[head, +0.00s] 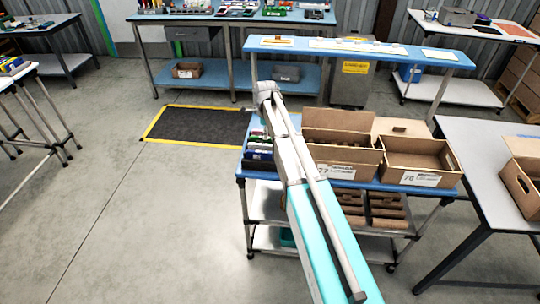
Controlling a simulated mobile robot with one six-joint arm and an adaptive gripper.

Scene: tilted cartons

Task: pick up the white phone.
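I cannot make out a white phone in the head view. My arm reaches up and away from the bottom right, and its wrist (265,92) is beyond the cart's far left corner. A small grey part at the wrist, perhaps my gripper (243,109), shows over the dark mat; its fingers are too small to read. Two open brown cartons stand on the blue cart top: the left carton (350,166) and the right carton (420,180), both with white labels. My arm covers part of the cart and the left carton's edge. The left carton's contents are mostly hidden.
Small coloured items (258,145) stand at the cart's left end. A raised blue shelf (366,53) runs behind the cart. A grey table (492,150) with another carton (522,181) is at right. The floor left of the cart is open, with a yellow-edged dark mat (195,125).

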